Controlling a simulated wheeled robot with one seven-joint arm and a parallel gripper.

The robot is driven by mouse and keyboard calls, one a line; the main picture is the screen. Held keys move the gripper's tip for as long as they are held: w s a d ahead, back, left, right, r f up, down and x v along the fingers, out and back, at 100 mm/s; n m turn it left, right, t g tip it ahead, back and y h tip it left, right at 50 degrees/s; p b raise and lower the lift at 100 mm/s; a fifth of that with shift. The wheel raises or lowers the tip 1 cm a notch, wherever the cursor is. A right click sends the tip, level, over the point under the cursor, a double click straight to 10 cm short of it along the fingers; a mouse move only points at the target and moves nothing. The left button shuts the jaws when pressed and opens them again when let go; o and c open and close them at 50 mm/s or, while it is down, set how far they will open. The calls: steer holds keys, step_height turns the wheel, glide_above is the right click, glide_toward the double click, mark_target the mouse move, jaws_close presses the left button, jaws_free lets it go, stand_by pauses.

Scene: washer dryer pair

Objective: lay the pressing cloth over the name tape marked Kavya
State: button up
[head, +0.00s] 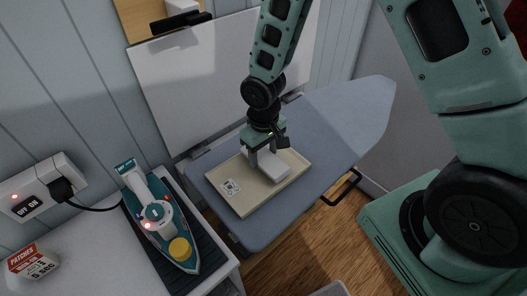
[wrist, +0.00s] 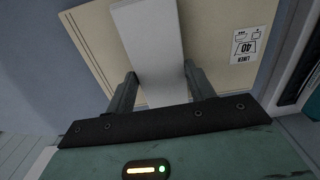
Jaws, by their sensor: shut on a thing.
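A white rectangular piece (head: 274,171), which looks like the pressing cloth, is between the fingers of my gripper (head: 266,157). In the wrist view the white piece (wrist: 149,38) runs forward from between the two fingers of my gripper (wrist: 159,84), which are shut on its sides. It is over a cream panel (head: 222,198) with a raised-looking border; I cannot tell whether it touches the panel. The panel has a printed care label (head: 231,187) reading 40 and LINEN in the wrist view (wrist: 243,46). No name tape marked Kavya can be read; the white piece covers part of the panel.
The panel lies on a blue-grey ironing board (head: 349,115) with a dark handle (head: 342,188). A teal iron (head: 157,217) stands on a dark rest at left. A PATCHES box (head: 33,262) and a wall outlet (head: 44,188) with cord are further left.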

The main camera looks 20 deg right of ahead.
steer(key=shift+f+b, duration=0.5)
steer(key=shift+f, duration=0.1)
stand_by(0.3)
steer(key=o, duration=1.1)
steer(key=shift+c, duration=0.2)
step_height(320, 180, up, 17)
steer(key=b, duration=0.1)
steer(key=s+a+r+n, duration=0.1)
steer(key=s+a+n, duration=0.1)
steer(key=s, duration=0.8)
steer(key=s+a+r+n, duration=0.1)
steer(key=s+a, duration=0.3)
steer(key=s, duration=0.6)
steer(key=shift+s+r+n+y, duration=0.2)
steer(key=shift+s+n+y, duration=0.1)
steer(key=shift+n, duration=0.3)
